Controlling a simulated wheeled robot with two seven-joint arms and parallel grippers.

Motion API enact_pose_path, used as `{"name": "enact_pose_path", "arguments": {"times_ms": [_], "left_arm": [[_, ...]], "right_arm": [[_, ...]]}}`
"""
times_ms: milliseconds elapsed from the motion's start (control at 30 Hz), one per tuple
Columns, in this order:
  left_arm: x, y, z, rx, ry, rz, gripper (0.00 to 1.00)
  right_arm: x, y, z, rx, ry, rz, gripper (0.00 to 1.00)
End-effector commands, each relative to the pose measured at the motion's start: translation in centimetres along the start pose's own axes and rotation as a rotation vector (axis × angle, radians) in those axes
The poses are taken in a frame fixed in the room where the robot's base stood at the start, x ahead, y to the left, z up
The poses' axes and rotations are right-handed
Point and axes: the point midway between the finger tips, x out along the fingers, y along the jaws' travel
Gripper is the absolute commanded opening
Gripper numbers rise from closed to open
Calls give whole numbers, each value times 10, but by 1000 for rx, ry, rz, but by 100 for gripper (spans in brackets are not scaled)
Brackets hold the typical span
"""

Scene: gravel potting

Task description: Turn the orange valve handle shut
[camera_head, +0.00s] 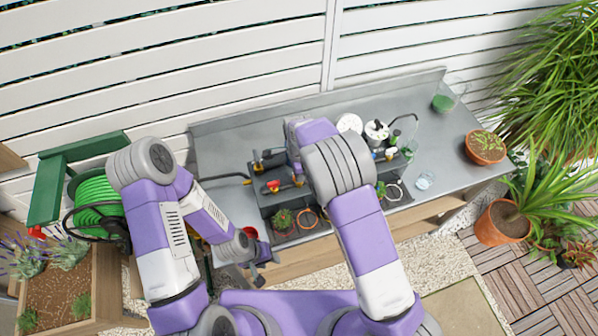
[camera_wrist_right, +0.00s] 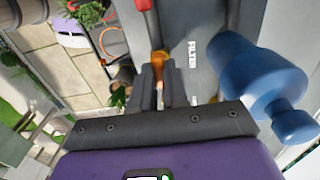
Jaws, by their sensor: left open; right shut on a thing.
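The orange valve handle (camera_wrist_right: 158,62) shows in the right wrist view, between the fingertips of my right gripper (camera_wrist_right: 160,84). Those fingers are shut on it, and they hide part of it. A grey panel marked FILTER (camera_wrist_right: 193,56) lies beside the handle. In the head view my right arm covers most of this spot, and its fingertips are hidden. My left gripper (camera_head: 261,272) is open and empty, low in front of the bench, well apart from the valves.
A red handle (camera_head: 273,185) sits on the bench to the left. A blue rounded part (camera_wrist_right: 258,82) is close on the right in the wrist view. A green hose reel (camera_head: 97,203) is at the left.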

Motion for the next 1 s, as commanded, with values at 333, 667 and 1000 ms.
{"name": "enact_pose_path", "arguments": {"times_ms": [333, 667, 1000], "left_arm": [[0, 0, 0, 0, 0, 0, 43], [0, 0, 0, 0, 0, 0, 43], [0, 0, 0, 0, 0, 0, 43]], "right_arm": [[-2, -1, 0, 7, -1, -5, 0], [-1, -1, 0, 4, 0, -2, 39], [-23, -1, 0, 3, -1, -5, 39]]}}
